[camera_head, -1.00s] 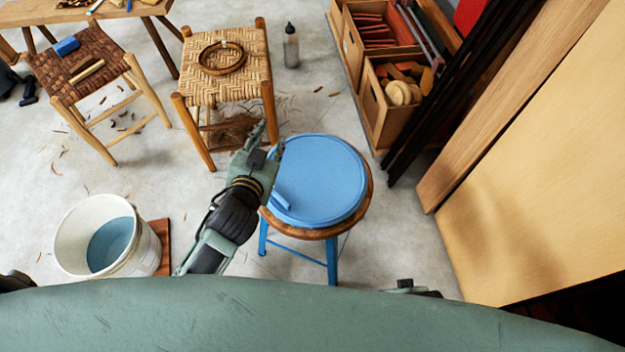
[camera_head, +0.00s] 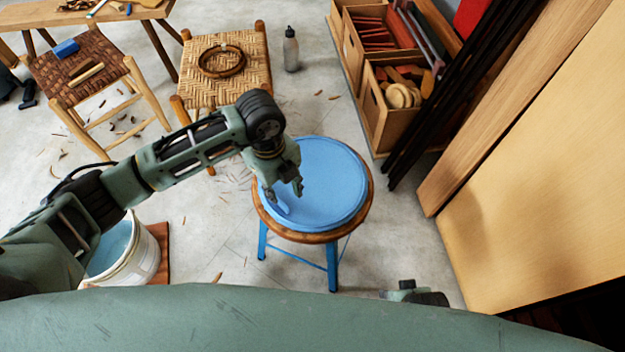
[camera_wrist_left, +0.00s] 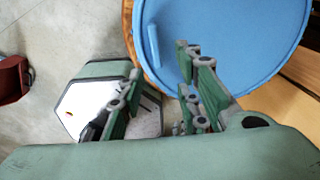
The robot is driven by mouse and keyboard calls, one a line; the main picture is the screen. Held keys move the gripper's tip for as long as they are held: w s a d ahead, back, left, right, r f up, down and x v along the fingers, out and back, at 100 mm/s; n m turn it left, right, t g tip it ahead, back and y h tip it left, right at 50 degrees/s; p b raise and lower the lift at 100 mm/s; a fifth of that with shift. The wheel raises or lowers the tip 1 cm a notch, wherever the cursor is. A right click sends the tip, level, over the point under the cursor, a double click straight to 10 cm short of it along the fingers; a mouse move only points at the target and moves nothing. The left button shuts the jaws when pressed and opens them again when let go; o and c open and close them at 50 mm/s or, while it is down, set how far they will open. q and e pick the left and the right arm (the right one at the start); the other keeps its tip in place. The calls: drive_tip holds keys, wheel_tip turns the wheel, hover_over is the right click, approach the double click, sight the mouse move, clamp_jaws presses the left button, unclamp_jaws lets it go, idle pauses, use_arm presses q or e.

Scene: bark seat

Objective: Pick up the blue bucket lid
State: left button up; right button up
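The blue bucket lid (camera_head: 330,185) lies flat on a round stool with a wooden rim (camera_head: 318,237) and blue legs. A raised blue grip bar (camera_wrist_left: 153,46) shows near the lid's edge in the left wrist view; in the head view it is partly hidden by my gripper. My left gripper (camera_head: 284,191) points down over the lid's left side, close to the bar. In the left wrist view its fingers (camera_wrist_left: 157,65) are spread apart with nothing between them. I cannot tell whether they touch the lid.
A white bucket (camera_head: 143,262) stands at lower left, partly behind my left arm. Two woven stools (camera_head: 205,92) (camera_head: 65,85) stand farther back. Wooden crates (camera_head: 395,125) and leaning boards (camera_head: 540,160) border the right. A bottle (camera_head: 291,50) stands on the floor.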

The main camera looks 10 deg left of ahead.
sight(280, 200)
use_arm(q)
drive_tip(key=shift+w+a+f+y, duration=0.25)
drive_tip(key=shift+a+f+y, duration=0.15)
drive_tip(key=shift+a+f, duration=0.35)
drive_tip(key=f, duration=0.2)
drive_tip(key=f+b, duration=0.1)
drive_tip(key=f, duration=0.2)
drive_tip(key=shift+w+d+f, duration=0.1)
drive_tip(key=shift+d+f, duration=0.1)
drive_tip(key=shift+f, duration=0.4)
clamp_jaws()
use_arm(e)
drive_tip(key=shift+w+a+r, duration=0.1)
drive_tip(key=shift+w+r, duration=0.2)
drive_tip(key=shift+r, duration=0.55)
drive_tip(key=shift+w+d+r, duration=0.1)
drive_tip(key=shift+w+r, duration=0.15)
drive_tip(key=shift+r, duration=0.6)
drive_tip(key=shift+w+a+r, duration=0.1)
drive_tip(key=shift+w+r, duration=0.2)
drive_tip(key=shift+r, duration=0.55)
